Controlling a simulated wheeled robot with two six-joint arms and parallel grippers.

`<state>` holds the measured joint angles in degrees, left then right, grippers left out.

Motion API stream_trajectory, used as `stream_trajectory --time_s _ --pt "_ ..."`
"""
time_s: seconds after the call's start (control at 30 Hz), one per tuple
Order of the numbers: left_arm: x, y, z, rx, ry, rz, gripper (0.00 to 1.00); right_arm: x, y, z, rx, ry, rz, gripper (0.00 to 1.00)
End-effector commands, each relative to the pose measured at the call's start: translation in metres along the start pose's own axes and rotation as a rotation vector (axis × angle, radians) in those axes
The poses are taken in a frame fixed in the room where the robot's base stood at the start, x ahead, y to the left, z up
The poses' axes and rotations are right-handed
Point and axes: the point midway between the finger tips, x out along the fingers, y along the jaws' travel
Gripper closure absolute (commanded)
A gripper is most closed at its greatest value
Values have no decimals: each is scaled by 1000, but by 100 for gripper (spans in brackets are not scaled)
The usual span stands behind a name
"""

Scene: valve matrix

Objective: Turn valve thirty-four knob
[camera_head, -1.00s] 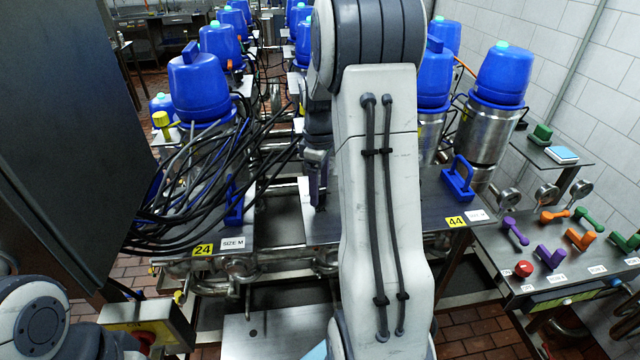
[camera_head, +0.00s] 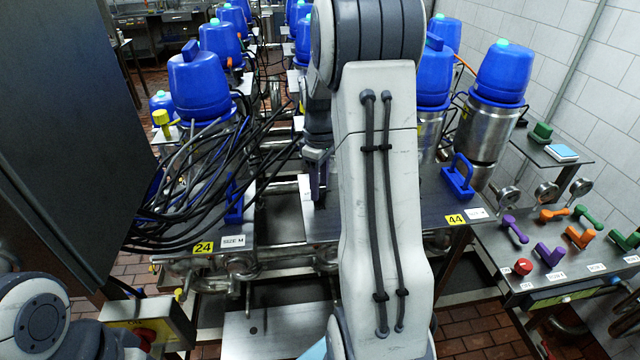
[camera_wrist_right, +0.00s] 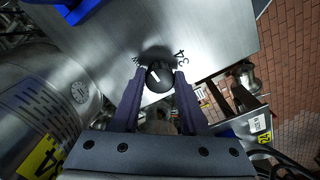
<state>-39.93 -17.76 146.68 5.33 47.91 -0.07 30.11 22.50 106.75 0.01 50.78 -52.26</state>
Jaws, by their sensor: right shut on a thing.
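The valve knob (camera_wrist_right: 160,77) is black and round with a white pointer mark, and sits on a metal plate (camera_wrist_right: 209,38) in the right wrist view. A dark "34" marking (camera_wrist_right: 181,58) shows on the plate beside it. My right gripper (camera_wrist_right: 160,80) has its two dark fingers shut on the knob from both sides. In the head view the right gripper (camera_head: 317,176) points down at the middle plate, partly behind my right arm, and the knob is hidden. My left arm shows at the lower left, but its gripper is out of view.
Blue-capped valves (camera_head: 197,83) with a bundle of black cables stand left; station 24's yellow label (camera_head: 203,248) is in front. Station 44 (camera_head: 455,219) with a blue handle (camera_head: 458,178) is right. A bench (camera_head: 520,287) with coloured handles stands further right. A dark cabinet (camera_head: 70,110) blocks the left.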

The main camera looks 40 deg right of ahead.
Motion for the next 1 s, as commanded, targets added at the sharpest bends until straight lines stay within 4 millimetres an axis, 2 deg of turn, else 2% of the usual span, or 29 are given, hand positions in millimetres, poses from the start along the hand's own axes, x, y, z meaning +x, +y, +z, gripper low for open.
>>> stream_trajectory --time_s 1.0 --pt "-10 1 -1 2 0 0 50 -1 -1 -1 941 0 1 100"
